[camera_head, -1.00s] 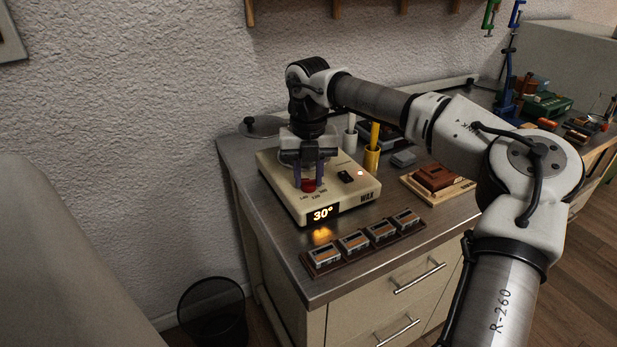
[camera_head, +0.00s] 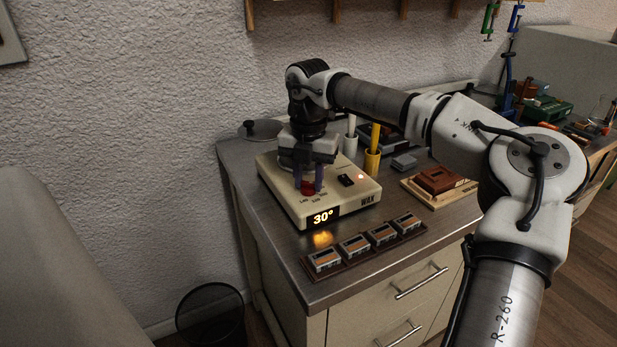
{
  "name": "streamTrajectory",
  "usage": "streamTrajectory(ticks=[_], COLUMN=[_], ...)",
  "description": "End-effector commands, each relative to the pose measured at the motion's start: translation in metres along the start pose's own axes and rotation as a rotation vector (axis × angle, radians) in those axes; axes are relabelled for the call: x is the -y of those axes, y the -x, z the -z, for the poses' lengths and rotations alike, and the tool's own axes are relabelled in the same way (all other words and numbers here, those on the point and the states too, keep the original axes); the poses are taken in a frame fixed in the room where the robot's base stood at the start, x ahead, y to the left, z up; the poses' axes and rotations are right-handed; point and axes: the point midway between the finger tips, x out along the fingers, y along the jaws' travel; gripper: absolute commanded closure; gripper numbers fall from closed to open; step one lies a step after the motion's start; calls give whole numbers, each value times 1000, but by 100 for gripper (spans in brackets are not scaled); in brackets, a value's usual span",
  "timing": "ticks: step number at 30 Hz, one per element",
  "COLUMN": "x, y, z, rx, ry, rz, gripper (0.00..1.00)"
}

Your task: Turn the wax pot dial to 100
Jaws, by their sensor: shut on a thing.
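The wax pot (camera_head: 345,203) is a cream box marked WAX on the near left part of the metal counter.
A black rocker switch (camera_head: 346,180) and a small lit lamp sit right of the dial. A rack of several small blocks (camera_head: 365,243) lies in front of the pot.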

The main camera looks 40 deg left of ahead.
Motion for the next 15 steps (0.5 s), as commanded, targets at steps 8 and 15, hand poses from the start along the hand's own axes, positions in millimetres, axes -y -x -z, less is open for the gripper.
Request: streamTrajectory(ticks=[8,15], x=[0,0], y=[1,0], z=[0,0], rx=[1,0], ry=[1,1], rz=[0,0], gripper=[60,49])
